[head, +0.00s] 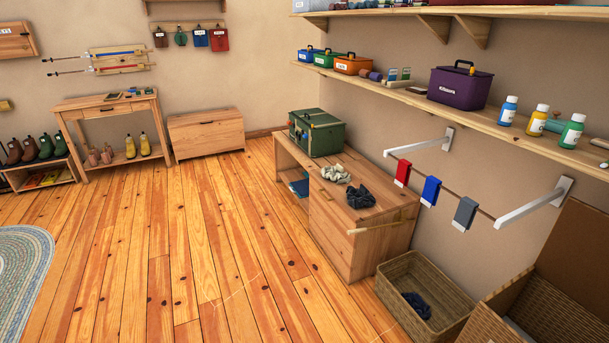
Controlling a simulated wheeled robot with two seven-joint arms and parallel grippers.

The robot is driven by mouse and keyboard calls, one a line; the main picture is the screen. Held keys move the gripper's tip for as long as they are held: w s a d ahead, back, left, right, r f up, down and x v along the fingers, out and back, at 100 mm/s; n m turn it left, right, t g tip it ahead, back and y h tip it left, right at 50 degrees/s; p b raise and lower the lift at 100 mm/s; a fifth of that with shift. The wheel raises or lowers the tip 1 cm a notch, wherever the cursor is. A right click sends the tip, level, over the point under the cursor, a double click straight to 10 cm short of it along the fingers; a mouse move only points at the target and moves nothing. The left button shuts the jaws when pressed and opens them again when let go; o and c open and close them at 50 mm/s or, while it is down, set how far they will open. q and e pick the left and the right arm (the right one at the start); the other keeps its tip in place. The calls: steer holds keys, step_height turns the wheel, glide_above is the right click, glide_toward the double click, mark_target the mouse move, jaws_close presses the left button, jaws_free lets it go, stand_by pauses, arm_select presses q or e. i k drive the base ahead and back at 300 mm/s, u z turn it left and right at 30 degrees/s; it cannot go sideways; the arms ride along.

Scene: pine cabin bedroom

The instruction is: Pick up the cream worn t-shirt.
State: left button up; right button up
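A crumpled cream cloth (336,173), which looks like the cream worn t-shirt, lies on top of the low wooden cabinet (385,222) against the right wall. A crumpled dark grey cloth (361,197) lies just in front of it on the same top, close beside it. Neither of my grippers is in view.
A green box (317,134) stands on the cabinet behind the cloths. A wicker basket (392,300) with a dark cloth inside and an open-lidded wicker hamper (565,300) stand at right. A shelf (480,122) and a clothes rail overhang there. The plank floor (200,250) is clear.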

mark_target(336, 173)
steer(key=i, duration=2.25)
steer(key=z, duration=1.5)
